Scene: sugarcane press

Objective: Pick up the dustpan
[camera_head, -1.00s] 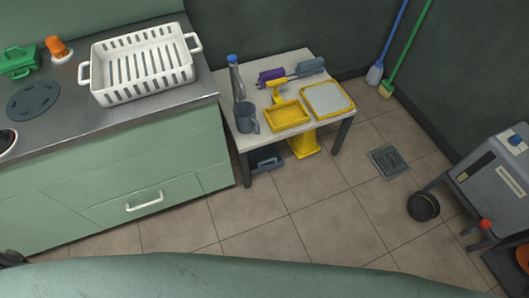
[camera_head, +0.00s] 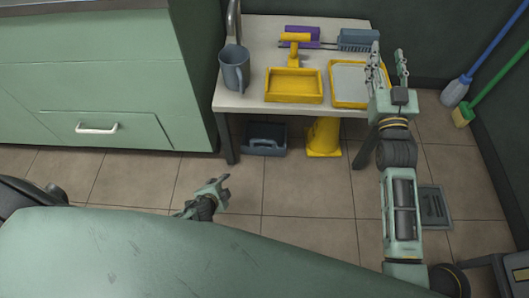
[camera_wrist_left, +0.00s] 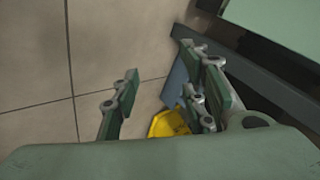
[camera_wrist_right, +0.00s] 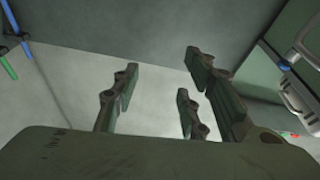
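A yellow, shallow, dustpan-like tray with a handle (camera_head: 294,86) lies on the small table, its handle pointing to the back. A blue-grey object (camera_head: 265,138) sits on the floor under the table; I cannot tell whether it is a dustpan too. My left gripper (camera_head: 222,186) is open and empty, low over the floor in front of the table; its spread fingers show in the left wrist view (camera_wrist_left: 165,75). My right gripper (camera_head: 387,60) is open and empty at the table's right end, overlapping the right edge of the yellow-rimmed tray (camera_head: 349,84) in view.
The table (camera_head: 240,102) also holds a grey mug (camera_head: 234,69), a purple brush (camera_head: 300,33) and a blue-grey brush (camera_head: 357,40). A yellow object (camera_head: 323,137) stands beneath it. A green cabinet (camera_head: 100,80) is left; a blue broom (camera_head: 456,91) and green broom (camera_head: 463,115) stand right.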

